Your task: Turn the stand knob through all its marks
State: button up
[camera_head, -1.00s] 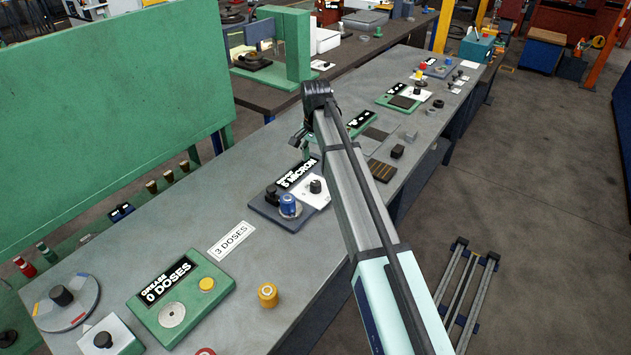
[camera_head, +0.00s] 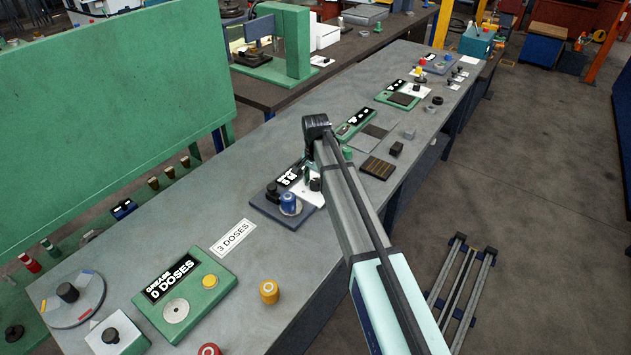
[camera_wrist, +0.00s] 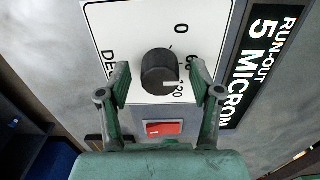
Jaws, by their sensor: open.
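The stand knob (camera_wrist: 158,72) is a round black knob with a white pointer line, on a white plate (camera_wrist: 115,28) marked 0, 60 and 120. Its pointer is near the 120 mark. In the wrist view my gripper (camera_wrist: 161,86) is open, with one finger on each side of the knob; whether they touch it I cannot tell. A red rocker switch (camera_wrist: 162,128) sits below the knob. The black display (camera_wrist: 258,70) reads RUN-OUT 5 MICRON. In the head view the knob (camera_head: 315,184) shows beside my arm, and my gripper (camera_head: 309,168) is partly hidden there.
A blue cylinder (camera_head: 290,204) and a black part (camera_head: 272,191) stand on the same dark base. A green grease unit (camera_head: 210,308) reading 0 DOSES, a 3 DOSES card (camera_head: 233,237) and a yellow cylinder (camera_head: 269,291) are nearer. A brown slotted block (camera_head: 377,168) lies to the right.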

jog(key=c, duration=1.1)
jog(key=shift+c, duration=0.2)
jog(key=shift+m, duration=0.3)
jog(key=m+b, duration=0.1)
jog(key=m, duration=0.4)
jog(key=shift+b, duration=0.3)
jog(key=m+b, duration=0.1)
jog(key=m, duration=0.5)
jog(key=shift+m, duration=0.3)
jog(key=o, duration=1.1)
jog(key=shift+o, duration=0.2)
